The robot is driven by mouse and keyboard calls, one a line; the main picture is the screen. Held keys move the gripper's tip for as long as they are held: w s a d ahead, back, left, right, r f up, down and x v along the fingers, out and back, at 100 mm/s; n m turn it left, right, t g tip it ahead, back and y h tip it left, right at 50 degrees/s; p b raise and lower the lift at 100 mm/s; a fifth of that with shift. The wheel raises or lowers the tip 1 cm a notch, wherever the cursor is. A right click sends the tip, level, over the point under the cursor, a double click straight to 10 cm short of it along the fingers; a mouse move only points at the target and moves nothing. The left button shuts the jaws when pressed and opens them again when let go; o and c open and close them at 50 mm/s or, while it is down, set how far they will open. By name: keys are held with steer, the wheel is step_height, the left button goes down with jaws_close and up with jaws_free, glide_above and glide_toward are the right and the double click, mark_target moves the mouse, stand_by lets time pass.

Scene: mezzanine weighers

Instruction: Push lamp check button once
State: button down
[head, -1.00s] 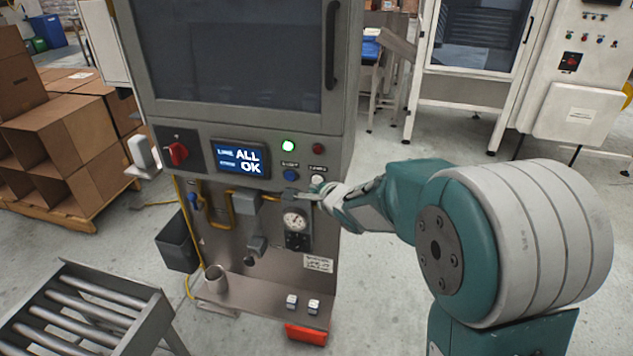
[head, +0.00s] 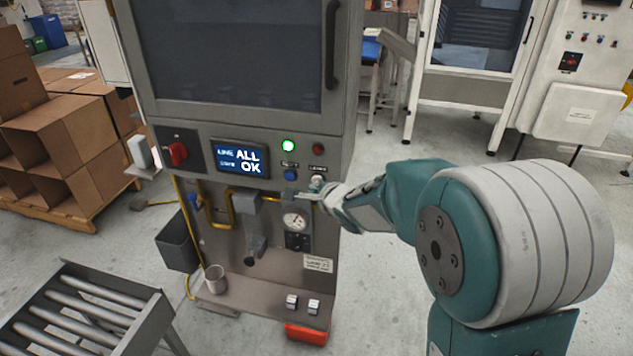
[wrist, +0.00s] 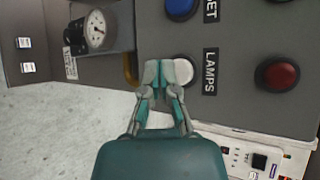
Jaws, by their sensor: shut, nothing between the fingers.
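The white round lamp check button (wrist: 183,71) sits by the label LAMPS in the wrist view. It also shows small in the head view (head: 317,182), at the lower right of the machine's panel. My gripper (wrist: 159,70) is shut with nothing in it. Its fingertips overlap the left edge of the button in the wrist view. In the head view my gripper (head: 304,197) is just below the button, close to the panel. I cannot tell whether the fingertips touch the button.
A blue button (head: 290,175) is left of the white one. A red round lamp or button (head: 319,149) is above it, and a green lamp (head: 288,145) is lit. A gauge (head: 295,220) sits below my gripper.

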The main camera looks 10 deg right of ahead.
steer(key=shift+w+d, duration=0.1)
steer(key=shift+w+d+r, duration=0.1)
steer(key=shift+w+d, duration=0.05)
steer(key=shift+w, duration=0.1)
stand_by(0.3)
steer(key=shift+w+d, duration=0.1)
steer(key=shift+w, duration=0.3)
stand_by(0.7)
steer(key=shift+s, duration=0.1)
steer(key=shift+s+a, duration=0.3)
steer(key=shift+s, duration=0.4)
steer(key=s, duration=0.1)
steer(key=s+a, duration=0.1)
steer(key=s, duration=0.2)
steer(key=shift+s+a, duration=0.35)
stand_by(0.6)
